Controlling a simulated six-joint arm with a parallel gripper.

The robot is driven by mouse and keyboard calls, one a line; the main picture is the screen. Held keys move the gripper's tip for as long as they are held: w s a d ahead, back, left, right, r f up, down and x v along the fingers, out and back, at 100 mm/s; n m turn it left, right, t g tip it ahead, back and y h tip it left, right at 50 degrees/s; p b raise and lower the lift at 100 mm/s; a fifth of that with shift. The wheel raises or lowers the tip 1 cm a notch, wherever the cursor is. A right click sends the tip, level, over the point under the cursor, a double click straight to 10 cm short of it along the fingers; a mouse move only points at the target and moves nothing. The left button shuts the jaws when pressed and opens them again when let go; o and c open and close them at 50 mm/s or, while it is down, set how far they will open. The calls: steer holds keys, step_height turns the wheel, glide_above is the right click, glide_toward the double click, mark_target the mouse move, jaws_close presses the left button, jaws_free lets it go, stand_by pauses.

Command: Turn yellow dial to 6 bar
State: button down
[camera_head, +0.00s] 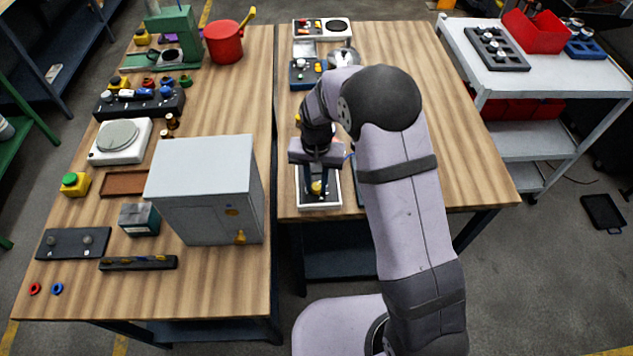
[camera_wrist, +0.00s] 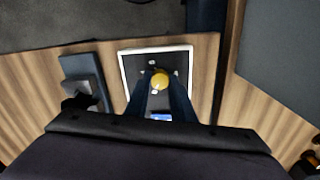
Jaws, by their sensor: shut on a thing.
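The yellow dial (camera_wrist: 160,81) sits on a dark panel with a white frame (camera_wrist: 122,64). In the head view the yellow dial (camera_head: 317,187) shows just below my gripper (camera_head: 316,180), near the front edge of the right table. In the wrist view my gripper (camera_wrist: 161,88) has its two fingers on either side of the dial, shut on it. A small blue display (camera_wrist: 161,117) shows between the fingers, but its reading is too small to tell. The dial's scale and pointer cannot be made out.
A dark blue fixture (camera_wrist: 82,80) stands beside the panel in the wrist view. A large grey cabinet (camera_head: 205,190) stands on the left table, across a narrow gap. The right table's right side is clear.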

steer(key=m+b, duration=0.1)
steer(key=m, duration=1.1)
steer(key=shift+m+b, duration=0.3)
steer(key=shift+b, duration=0.05)
steer(key=m, duration=1.1)
steer(key=shift+m+b, duration=0.3)
steer(key=shift+b, duration=0.05)
steer(key=shift+r, duration=0.1)
steer(key=c, duration=1.5)
jaws_free()
